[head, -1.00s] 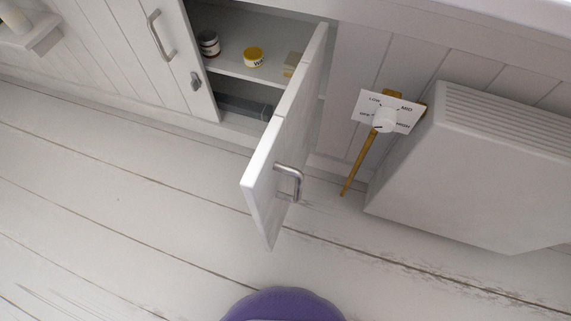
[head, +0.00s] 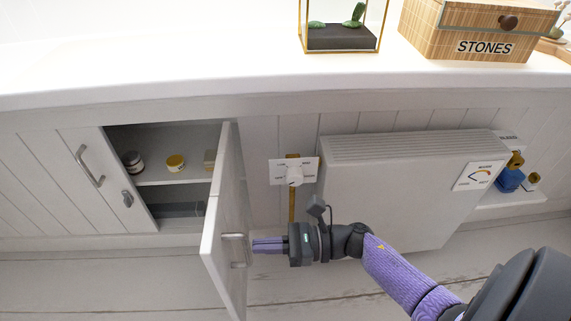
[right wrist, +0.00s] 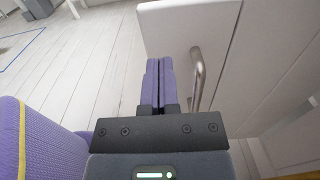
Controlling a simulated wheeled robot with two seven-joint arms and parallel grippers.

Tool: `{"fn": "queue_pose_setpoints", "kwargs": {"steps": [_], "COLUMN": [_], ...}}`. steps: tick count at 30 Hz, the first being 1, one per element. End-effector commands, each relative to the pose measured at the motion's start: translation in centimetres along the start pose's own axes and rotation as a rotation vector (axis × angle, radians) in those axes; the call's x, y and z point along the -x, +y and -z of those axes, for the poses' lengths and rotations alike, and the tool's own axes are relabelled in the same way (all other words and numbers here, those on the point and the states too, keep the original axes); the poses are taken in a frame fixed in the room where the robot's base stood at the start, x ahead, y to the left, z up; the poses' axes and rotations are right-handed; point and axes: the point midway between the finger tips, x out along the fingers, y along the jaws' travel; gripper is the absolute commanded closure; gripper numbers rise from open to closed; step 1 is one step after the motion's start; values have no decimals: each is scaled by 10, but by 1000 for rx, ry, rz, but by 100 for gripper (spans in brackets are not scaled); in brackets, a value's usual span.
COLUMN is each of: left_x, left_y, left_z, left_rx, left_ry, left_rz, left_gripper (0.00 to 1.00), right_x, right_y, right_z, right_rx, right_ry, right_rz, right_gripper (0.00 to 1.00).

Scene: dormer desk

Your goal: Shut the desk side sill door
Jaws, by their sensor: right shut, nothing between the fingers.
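The sill door (head: 226,215) is white and stands swung out, wide open, hinged at the right side of its cupboard opening. Its metal handle (head: 236,250) is on the outer face near the free edge. My right gripper (head: 256,245) has its purple fingers shut and empty, pointing left at the door's outer face by the handle. In the right wrist view the closed fingers (right wrist: 160,80) lie just left of the handle (right wrist: 197,80), and the door (right wrist: 190,30) is ahead of them. I cannot tell whether they touch. My left gripper is out of view.
The open cupboard shows small jars (head: 175,162) on its shelf (head: 165,178). A closed door (head: 95,170) is to its left. A terrarium (head: 342,35) and a STONES box (head: 475,35) stand on the sill.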

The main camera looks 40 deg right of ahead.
Motion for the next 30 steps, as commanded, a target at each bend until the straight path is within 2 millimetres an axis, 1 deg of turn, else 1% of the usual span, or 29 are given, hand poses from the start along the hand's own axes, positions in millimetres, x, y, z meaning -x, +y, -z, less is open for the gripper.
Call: {"fn": "queue_pose_setpoints", "kwargs": {"steps": [1,3,6,10,13,18,26,30], "left_x": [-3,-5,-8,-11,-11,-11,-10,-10], "left_y": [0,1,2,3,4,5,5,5], "left_z": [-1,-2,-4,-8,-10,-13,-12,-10], "left_rx": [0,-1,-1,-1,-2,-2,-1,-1], "left_ry": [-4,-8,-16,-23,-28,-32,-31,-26], "left_rz": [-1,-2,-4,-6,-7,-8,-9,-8], "left_gripper": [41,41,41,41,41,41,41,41], "right_x": [-11,-26,-43,-58,-63,-64,-65,-71], "right_y": [0,0,0,1,0,0,1,2], "right_z": [2,1,2,2,1,0,0,0], "right_rx": [-1,-2,-4,-5,-4,-4,-5,-6], "right_ry": [-3,-3,-2,-1,-2,-1,-1,-2], "right_rz": [-2,-1,-1,-1,0,1,8,42], "right_gripper": [100,100,100,100,100,100,100,100]}}
